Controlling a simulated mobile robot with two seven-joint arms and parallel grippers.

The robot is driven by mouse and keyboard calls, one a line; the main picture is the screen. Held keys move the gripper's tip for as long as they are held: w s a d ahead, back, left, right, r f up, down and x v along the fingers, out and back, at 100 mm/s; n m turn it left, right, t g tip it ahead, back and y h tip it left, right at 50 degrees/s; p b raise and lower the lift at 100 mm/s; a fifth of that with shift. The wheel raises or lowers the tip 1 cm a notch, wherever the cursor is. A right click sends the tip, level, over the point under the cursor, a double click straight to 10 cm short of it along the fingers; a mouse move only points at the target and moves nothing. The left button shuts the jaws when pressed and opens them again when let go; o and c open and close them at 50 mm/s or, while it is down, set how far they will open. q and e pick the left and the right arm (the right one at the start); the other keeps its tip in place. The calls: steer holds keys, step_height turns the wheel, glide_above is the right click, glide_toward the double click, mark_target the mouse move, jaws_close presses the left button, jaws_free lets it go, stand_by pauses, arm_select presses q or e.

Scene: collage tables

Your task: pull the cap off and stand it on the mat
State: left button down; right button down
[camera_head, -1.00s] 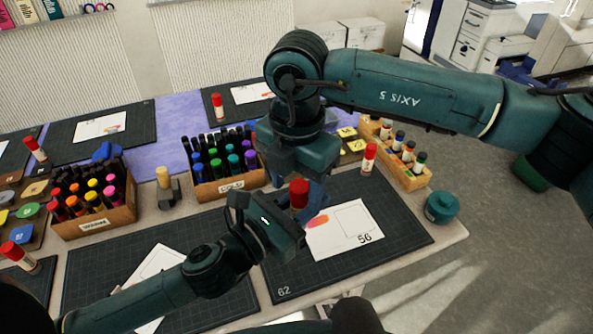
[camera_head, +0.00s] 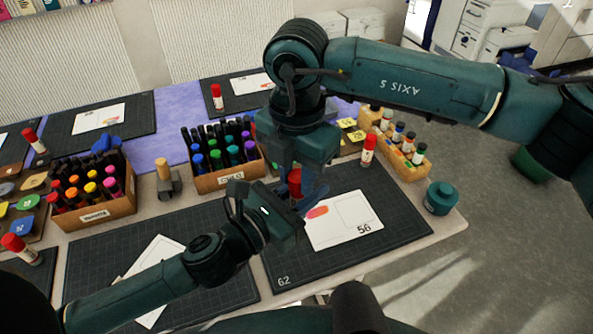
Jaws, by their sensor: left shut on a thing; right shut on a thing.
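A red cap (camera_head: 295,184) shows between my two grippers, above the dark cutting mat (camera_head: 400,228) on the right. My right gripper (camera_head: 298,174) reaches down from above and is shut on the red cap, partly covering it. My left gripper (camera_head: 278,203) comes in from the lower left, just below the cap. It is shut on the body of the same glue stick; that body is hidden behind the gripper. I cannot tell whether cap and body are still joined.
Another red-capped glue stick (camera_head: 368,152) stands at the mat's far edge. A marker box (camera_head: 228,178) is behind left, a bottle tray (camera_head: 408,165) behind right, and a teal jar (camera_head: 440,198) at right. The mat's front right is clear.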

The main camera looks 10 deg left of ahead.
steer(key=shift+a+r, duration=0.1)
steer(key=shift+r, duration=0.05)
steer(key=shift+r, duration=1.1)
steer(key=shift+f, duration=0.1)
